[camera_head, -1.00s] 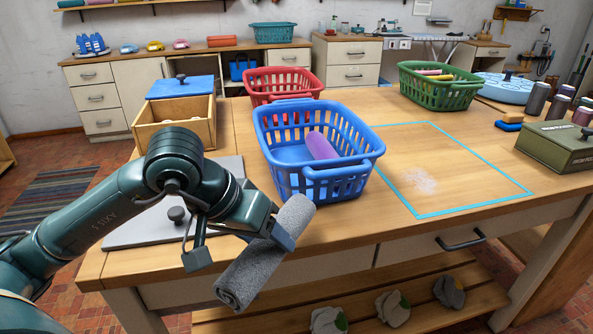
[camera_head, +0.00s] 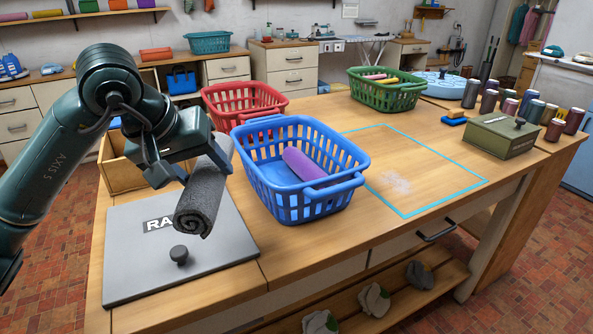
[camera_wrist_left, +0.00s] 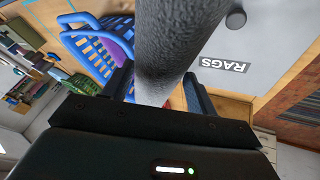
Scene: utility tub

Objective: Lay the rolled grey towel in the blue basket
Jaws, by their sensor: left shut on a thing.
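The rolled grey towel (camera_head: 203,190) is held by my left gripper (camera_head: 208,150), above the grey lid marked with a rags label and left of the blue basket. The towel also shows large in the left wrist view (camera_wrist_left: 178,40), between the two fingers (camera_wrist_left: 157,85). The blue basket (camera_head: 300,205) stands on the table with a purple roll (camera_head: 304,164) lying in it. Part of the basket shows in the left wrist view (camera_wrist_left: 92,48). My right gripper is in neither view.
The grey lid (camera_head: 228,240) with a dark knob lies at the table's left. A red basket (camera_head: 243,104) stands behind the blue one, a green basket (camera_head: 387,92) farther back right. A wooden box (camera_head: 118,165) stands behind the arm.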

